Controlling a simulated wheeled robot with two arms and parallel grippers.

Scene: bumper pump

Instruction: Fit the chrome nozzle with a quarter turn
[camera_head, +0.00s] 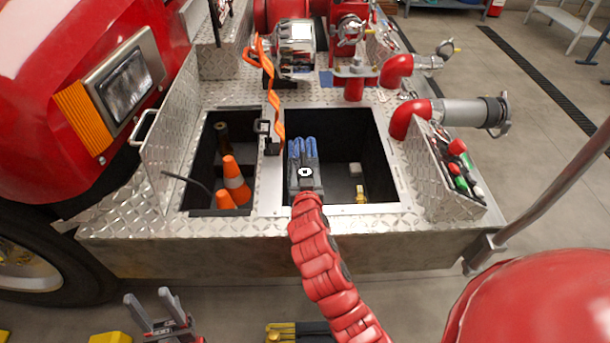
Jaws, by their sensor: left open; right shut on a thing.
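My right arm reaches into the right-hand open bin (345,125) in the bumper deck. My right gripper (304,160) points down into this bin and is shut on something. Blue ribbed shapes show at its front, and I cannot tell whether they are part of what it holds. I cannot clearly pick out a loose chrome nozzle; it may be hidden by the gripper. A red elbow outlet (408,119) with a grey pipe and end coupling (495,115) sticks out to the right of the bin. My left gripper (150,303) is open and empty, low at the left, in front of the bumper.
The left bin holds orange cones (235,180). An orange strap (272,100) hangs between the bins, below a chrome housing (295,45). A smaller outlet (430,62) stands behind. A panel with red and green handles (460,165) borders the deck at right.

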